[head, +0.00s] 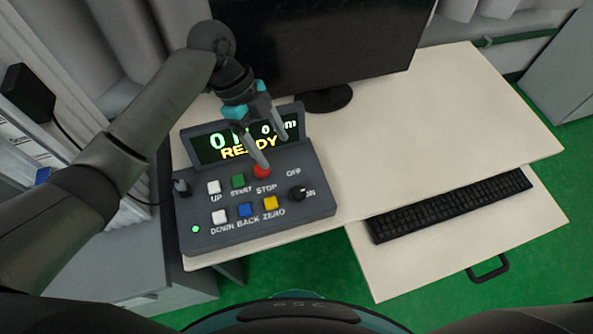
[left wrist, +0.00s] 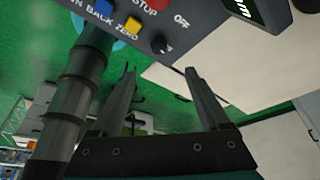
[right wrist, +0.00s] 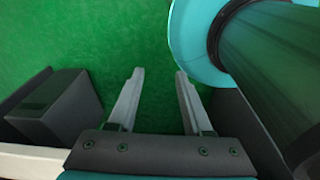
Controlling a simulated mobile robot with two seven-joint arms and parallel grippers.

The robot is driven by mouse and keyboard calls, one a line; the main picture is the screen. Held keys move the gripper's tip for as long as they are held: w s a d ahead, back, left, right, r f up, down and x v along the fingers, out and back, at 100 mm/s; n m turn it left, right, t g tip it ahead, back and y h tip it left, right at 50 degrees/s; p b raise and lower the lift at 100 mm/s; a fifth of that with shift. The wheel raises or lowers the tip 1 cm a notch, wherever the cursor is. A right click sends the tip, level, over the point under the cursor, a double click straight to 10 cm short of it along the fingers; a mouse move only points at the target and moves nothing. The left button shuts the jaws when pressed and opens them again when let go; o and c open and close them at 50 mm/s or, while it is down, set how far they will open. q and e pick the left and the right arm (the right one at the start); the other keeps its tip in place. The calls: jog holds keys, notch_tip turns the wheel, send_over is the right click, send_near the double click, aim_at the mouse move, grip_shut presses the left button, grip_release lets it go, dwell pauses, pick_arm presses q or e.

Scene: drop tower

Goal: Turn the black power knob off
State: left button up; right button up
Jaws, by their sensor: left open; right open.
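The black power knob (head: 297,193) sits at the right end of the grey control box (head: 270,229), with OFF printed above it and ON to its right. A small light mark on the knob seems to lie on the ON side. The knob also shows in the left wrist view (left wrist: 160,44), just beyond the fingertips and between their lines. My left gripper (head: 272,151) is open and empty, above the box near the red STOP button, apart from the knob. My right gripper (right wrist: 160,74) is open and empty over green floor; the head view does not show it.
A monitor (head: 330,45) stands behind. A keyboard (head: 450,205) lies on a pull-out tray at right. The desk (head: 420,130) right of the box is clear.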

pick_arm(q)
send_near(298, 191)
jog(key=b+x, duration=0.2)
jog(key=x, duration=0.5)
jog(key=shift+d+f, duration=0.15)
jog(key=shift+f, duration=0.2)
jog(key=shift+s+d+f, duration=0.1)
jog(key=shift+d+f, duration=0.05)
jog(key=shift+f, duration=0.3)
pick_arm(e)
jog(key=shift+s+f, duration=1.2)
jog(key=shift+s, duration=0.05)
pick_arm(q)
jog(key=c, duration=0.6)
grip_shut()
pick_arm(e)
jog(key=shift+s+d, duration=0.1)
jog(key=shift+s, duration=0.15)
